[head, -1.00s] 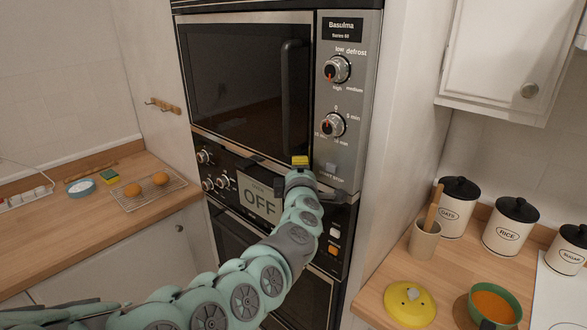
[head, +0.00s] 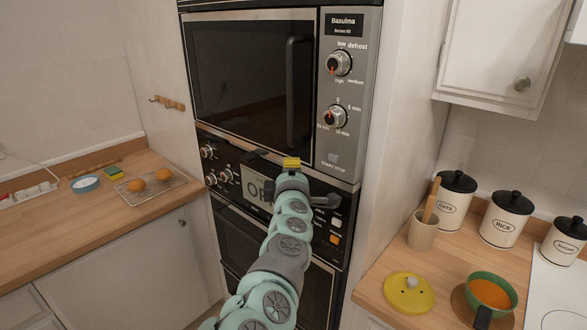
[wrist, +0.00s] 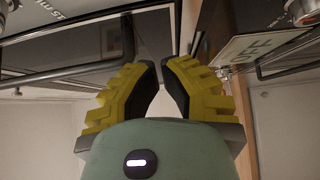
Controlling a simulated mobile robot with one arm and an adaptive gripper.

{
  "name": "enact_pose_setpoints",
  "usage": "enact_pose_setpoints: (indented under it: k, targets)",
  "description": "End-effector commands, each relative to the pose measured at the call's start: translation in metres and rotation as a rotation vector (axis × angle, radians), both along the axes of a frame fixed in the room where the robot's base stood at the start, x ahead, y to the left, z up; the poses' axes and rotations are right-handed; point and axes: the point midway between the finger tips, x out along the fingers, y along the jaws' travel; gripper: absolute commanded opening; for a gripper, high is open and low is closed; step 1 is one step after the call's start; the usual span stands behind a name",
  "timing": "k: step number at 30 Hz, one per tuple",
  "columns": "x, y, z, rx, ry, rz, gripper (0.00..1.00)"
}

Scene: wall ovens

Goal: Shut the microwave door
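The microwave (head: 262,75) is the upper unit of the wall oven stack. Its dark glass door looks flush with the silver control panel (head: 345,100); I cannot tell whether a small gap is left. A dark vertical handle (head: 300,80) stands along the door's right side. My gripper (head: 291,163) is in front of the door's lower right corner, below the handle. Contact with the door cannot be made out. In the wrist view, my gripper's yellow fingers (wrist: 161,63) have their tips together or almost so, with nothing seen between them.
Below are the lower oven's knobs (head: 209,152) and an OFF display (head: 256,187), partly behind my arm. The left counter (head: 125,208) holds a rack with rolls. The right counter (head: 380,292) holds canisters, a yellow lid (head: 408,293) and a green bowl (head: 490,293).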

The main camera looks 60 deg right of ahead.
Motion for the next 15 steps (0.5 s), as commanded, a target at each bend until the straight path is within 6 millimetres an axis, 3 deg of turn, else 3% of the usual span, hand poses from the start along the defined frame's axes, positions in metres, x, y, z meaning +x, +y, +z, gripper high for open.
enact_pose_setpoints:
  k: [15]
  targets:
    - [-0.026,0.035,-0.001,-0.005,0.005,-0.002,0.0]
